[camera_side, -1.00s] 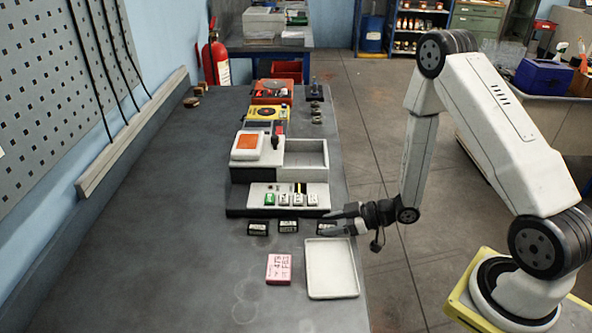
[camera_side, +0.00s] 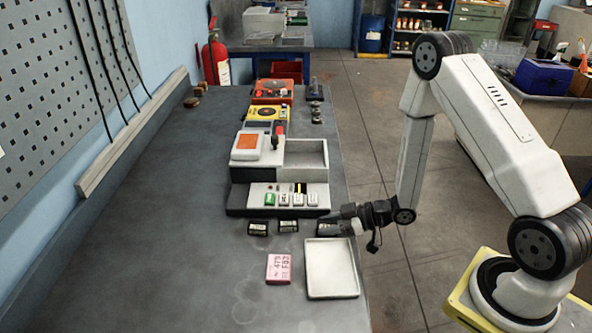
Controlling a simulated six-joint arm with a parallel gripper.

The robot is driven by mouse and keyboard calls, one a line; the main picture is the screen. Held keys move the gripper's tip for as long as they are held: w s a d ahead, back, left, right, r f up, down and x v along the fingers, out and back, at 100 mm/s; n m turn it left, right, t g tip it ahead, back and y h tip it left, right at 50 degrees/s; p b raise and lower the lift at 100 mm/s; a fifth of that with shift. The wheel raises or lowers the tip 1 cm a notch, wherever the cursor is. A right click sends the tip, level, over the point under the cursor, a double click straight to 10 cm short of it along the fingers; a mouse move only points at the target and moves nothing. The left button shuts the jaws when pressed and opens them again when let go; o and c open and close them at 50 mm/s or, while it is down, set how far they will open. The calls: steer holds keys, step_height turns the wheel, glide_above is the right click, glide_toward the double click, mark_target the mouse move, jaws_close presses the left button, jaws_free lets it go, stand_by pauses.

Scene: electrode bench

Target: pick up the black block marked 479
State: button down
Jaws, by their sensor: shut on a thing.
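Three small black blocks stand in a row on the bench in front of the grey device: a left one (camera_side: 258,229), a middle one (camera_side: 288,227) and a right one (camera_side: 325,230). Their pale markings are too small to read, so I cannot tell which is 479. My gripper (camera_side: 336,220) comes in from the right, low over the bench edge, and is shut on the right block. The fingers cover part of that block. I see no clear gap between the block and the bench.
A white tray (camera_side: 331,240) lies just in front of my gripper. A pink note (camera_side: 279,269) with handwriting lies left of it. The grey device (camera_side: 237,199), with several small coloured blocks in its front, stands behind the black blocks.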

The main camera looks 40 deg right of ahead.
mark_target(328, 224)
steer(key=shift+r, duration=0.15)
steer(key=shift+r, duration=4.85)
steer(key=shift+w, duration=0.15)
